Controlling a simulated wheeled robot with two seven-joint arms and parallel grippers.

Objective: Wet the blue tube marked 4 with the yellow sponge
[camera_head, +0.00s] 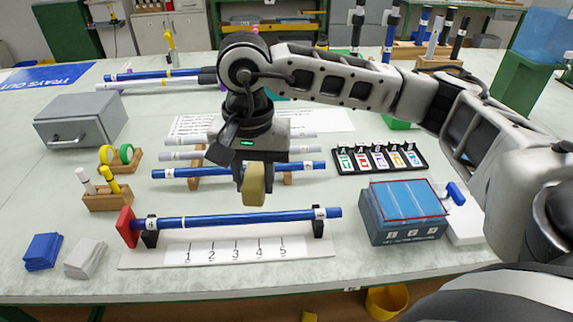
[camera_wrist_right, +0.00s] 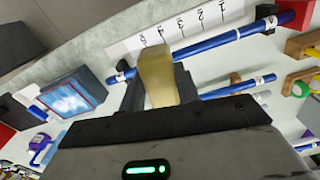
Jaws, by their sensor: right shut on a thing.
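My right gripper (camera_head: 253,181) is shut on the yellow sponge (camera_head: 254,186), which hangs below its fingers. The sponge also shows between the fingers in the right wrist view (camera_wrist_right: 157,80). A blue tube (camera_head: 235,219) lies across two black supports on a white board numbered 1 to 5, its left end at a red stop. Its right-end label looks like a 4, but is small. The sponge appears above and behind this tube in the head view; whether they touch cannot be told. A second blue tube (camera_head: 225,170) lies behind it. My left gripper is not in view.
A blue-topped grey box (camera_head: 404,212) stands right of the board, with a rack of coloured labels (camera_head: 378,158) behind it. A grey drawer box (camera_head: 80,119) and wooden tape holder (camera_head: 108,198) stand left. Blue (camera_head: 43,251) and white pads lie at front left.

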